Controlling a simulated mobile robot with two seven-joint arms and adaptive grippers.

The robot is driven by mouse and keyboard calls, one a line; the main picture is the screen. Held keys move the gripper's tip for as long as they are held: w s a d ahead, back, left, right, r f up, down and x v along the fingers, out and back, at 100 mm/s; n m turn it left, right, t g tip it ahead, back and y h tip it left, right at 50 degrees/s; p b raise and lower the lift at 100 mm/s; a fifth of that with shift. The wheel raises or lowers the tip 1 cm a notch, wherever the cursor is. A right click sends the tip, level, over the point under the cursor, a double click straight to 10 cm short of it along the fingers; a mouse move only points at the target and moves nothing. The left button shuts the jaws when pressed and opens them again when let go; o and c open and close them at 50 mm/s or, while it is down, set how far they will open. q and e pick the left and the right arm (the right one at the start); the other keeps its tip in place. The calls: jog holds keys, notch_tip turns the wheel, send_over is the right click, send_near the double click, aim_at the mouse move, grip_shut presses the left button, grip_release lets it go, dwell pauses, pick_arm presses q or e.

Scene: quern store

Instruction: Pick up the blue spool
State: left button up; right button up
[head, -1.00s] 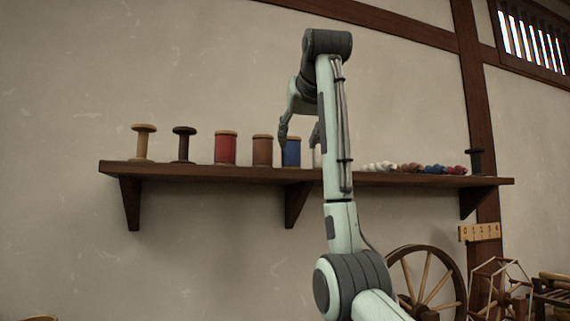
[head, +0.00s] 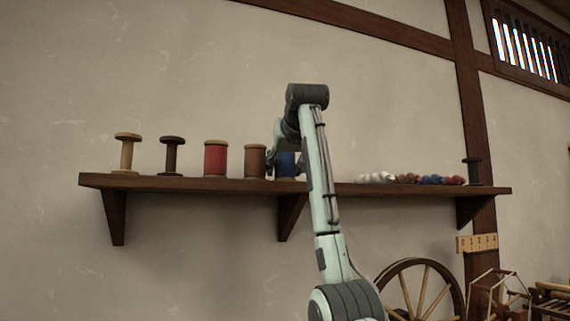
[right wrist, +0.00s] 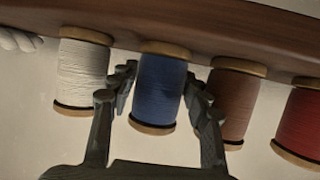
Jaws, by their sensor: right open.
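The blue spool (head: 285,166) stands on the wall shelf, partly hidden behind my right gripper (head: 285,162) in the head view. In the right wrist view the blue spool (right wrist: 158,88) hangs from the shelf in an upside-down picture. The two dark fingers of the right gripper (right wrist: 160,76) are open, one on each side of the spool. Small gaps seem to show between fingers and thread; contact is hard to tell. My left gripper is not in view.
On the wooden shelf (head: 190,184), a brown spool (right wrist: 232,100) and a white spool (right wrist: 83,72) stand close beside the blue one. A spoked wheel (head: 422,290) stands below right.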

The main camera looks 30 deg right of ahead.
jog(key=c, duration=1)
jog(key=shift+o, duration=0.2)
jog(key=shift+r, duration=0.1)
